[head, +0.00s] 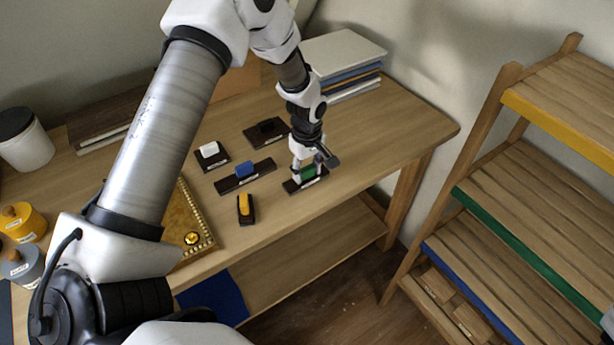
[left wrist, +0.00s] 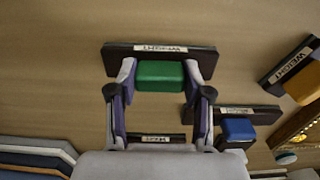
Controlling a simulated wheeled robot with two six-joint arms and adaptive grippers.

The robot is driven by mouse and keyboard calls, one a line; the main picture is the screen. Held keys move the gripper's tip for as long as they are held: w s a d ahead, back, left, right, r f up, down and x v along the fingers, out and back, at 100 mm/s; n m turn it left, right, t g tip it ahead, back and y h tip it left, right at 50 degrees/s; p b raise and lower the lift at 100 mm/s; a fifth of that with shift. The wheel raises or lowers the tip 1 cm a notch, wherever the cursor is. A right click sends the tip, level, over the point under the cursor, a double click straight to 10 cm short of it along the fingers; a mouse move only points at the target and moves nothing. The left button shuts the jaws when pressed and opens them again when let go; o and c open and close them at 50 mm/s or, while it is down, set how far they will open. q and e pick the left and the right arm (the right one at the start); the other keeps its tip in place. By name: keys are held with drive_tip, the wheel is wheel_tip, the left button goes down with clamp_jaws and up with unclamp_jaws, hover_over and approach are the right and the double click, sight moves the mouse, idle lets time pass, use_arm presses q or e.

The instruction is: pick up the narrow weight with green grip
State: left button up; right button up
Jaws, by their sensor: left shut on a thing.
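The weight with the green grip (head: 308,173) has a long dark base plate with a white label. It is near the right part of the wooden table. My left gripper (head: 307,168) comes down over it from above and is shut on the green grip. In the left wrist view the green grip (left wrist: 160,75) sits between the two fingertips, with the dark base beyond it. The base looks level and at or very near the table top; I cannot tell if there is a gap. My right gripper does not show clearly.
Nearby stand weights with blue (head: 245,169), white (head: 209,150), black (head: 267,128) and yellow (head: 244,204) grips. A gilt tray (head: 207,240) lies to the left. Books (head: 345,55) are stacked behind. A wooden shelf rack (head: 520,190) stands right. Table right of the green weight is clear.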

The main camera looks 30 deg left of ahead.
sight(308, 170)
use_arm(q)
drive_tip(key=shift+w+a+r+b, duration=0.1)
drive_tip(key=shift+w+r+b, duration=0.25)
drive_tip(key=shift+r, duration=0.2)
drive_tip(key=shift+s+d+r+b, duration=0.15)
drive_tip(key=shift+s+r+b, duration=0.1)
drive_tip(key=shift+r, duration=0.25)
drive_tip(key=shift+s+d+r+b, duration=0.1)
drive_tip(key=shift+r+b, duration=0.1)
drive_tip(key=shift+r, duration=0.3)
drive_tip(key=s+d+r+b, duration=0.1)
drive_tip(key=s+d+b, duration=0.2)
drive_tip(key=s+d, duration=0.6)
drive_tip(key=d, duration=0.3)
drive_tip(key=shift+d+r, duration=0.25)
drive_tip(key=shift+r, duration=0.05)
